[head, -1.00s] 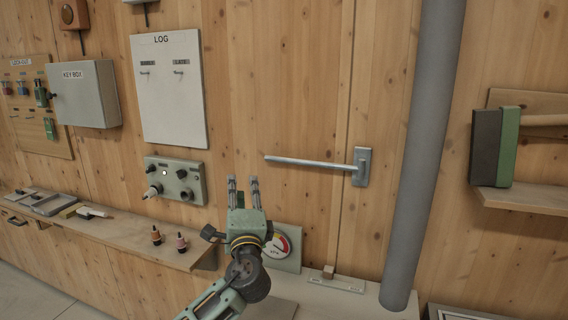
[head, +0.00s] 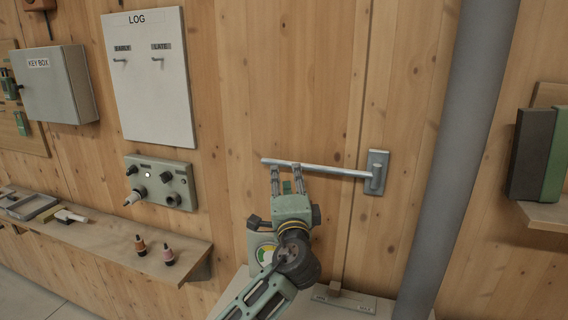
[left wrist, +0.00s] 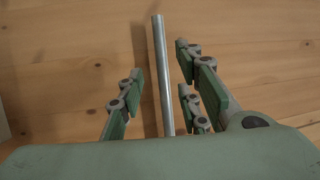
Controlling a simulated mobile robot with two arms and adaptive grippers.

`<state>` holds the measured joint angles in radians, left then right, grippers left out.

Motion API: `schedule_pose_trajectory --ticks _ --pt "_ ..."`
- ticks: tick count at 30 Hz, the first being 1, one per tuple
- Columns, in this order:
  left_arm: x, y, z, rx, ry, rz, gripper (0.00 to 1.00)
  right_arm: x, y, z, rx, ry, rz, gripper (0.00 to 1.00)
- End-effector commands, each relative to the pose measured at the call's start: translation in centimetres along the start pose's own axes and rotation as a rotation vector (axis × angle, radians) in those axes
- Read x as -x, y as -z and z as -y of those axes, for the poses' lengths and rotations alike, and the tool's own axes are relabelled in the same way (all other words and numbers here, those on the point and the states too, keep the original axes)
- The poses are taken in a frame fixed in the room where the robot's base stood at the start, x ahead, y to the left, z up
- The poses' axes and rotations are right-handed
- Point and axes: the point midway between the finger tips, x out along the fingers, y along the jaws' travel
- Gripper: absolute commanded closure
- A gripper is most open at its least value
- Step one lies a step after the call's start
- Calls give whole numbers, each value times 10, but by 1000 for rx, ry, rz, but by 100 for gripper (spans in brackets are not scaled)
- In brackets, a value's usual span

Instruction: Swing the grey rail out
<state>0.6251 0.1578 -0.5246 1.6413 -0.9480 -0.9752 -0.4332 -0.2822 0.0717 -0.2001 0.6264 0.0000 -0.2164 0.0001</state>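The grey rail (head: 335,171) is a thin metal bar running left from its hinge plate (head: 377,172) on the wooden wall. It lies nearly level, its left end slightly higher. My left gripper (head: 286,166) is at the rail's free left end, its fingertips overlapping the bar in the head view. In the left wrist view the rail (left wrist: 163,75) runs between the open fingers (left wrist: 159,62), with gaps on both sides. Contact with the fingers does not show. My right gripper is in no view.
A thick grey pipe (head: 455,150) stands right of the hinge plate. A control box (head: 161,181) with knobs and a LOG board (head: 150,90) are on the wall to the left. A wooden shelf (head: 110,235) holds small items.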

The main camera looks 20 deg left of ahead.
Motion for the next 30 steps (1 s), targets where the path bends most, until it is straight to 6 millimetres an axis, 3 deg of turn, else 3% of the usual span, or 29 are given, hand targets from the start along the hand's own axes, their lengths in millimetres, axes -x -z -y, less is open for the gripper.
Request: schedule_pose_trajectory --ticks 3,8,11,20,24,30 --pt "-21 -1 4 -3 0 3 68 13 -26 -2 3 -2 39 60" --pt "-42 -1 3 -2 0 2 68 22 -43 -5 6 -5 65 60" --pt "-51 -1 2 -3 0 2 68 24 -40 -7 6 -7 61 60" --pt "-60 -1 0 -1 0 1 68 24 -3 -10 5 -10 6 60" --pt "-60 -1 0 -1 0 1 69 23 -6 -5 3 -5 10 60" --pt "-59 -1 0 -1 0 1 86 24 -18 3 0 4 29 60"
